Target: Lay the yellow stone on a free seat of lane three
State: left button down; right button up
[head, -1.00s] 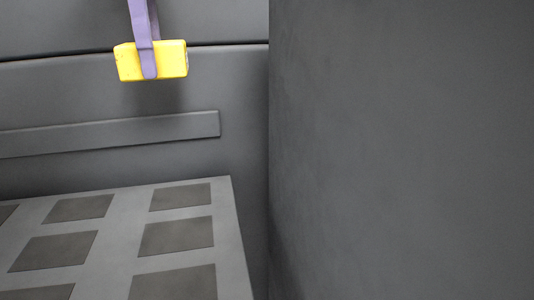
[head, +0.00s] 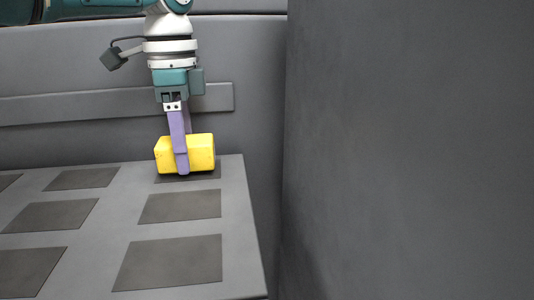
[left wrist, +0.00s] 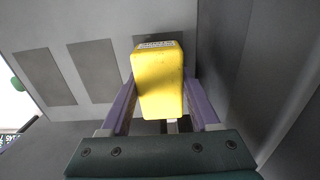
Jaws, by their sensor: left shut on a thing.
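The yellow stone (head: 202,152) is a block held between the purple fingers of my left gripper (head: 181,160). In the head view it is over the far seat of the right-hand column on the grey slab (head: 236,215), and the dark seat (head: 190,178) shows just below it. I cannot tell whether the stone touches the seat. In the left wrist view the stone (left wrist: 157,82) sits between both fingers, with part of a dark seat (left wrist: 150,40) beyond it. My right gripper is not in view.
Other dark seats, such as the middle one (head: 180,206) and the near one (head: 170,262) of the right-hand column, are bare. A large grey wall (head: 410,150) stands at the right. A grey ledge (head: 80,106) runs along the back behind the slab.

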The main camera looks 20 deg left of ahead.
pick_arm(q)
jog(key=shift+f, duration=0.35)
jog(key=shift+f, duration=0.15)
jog(key=shift+c, duration=0.6)
grip_release()
notch_tip(320, 180, up, 11)
jog(key=p, duration=0.4)
jog(key=shift+r+p, duration=0.4)
jog(key=shift+r, duration=0.25)
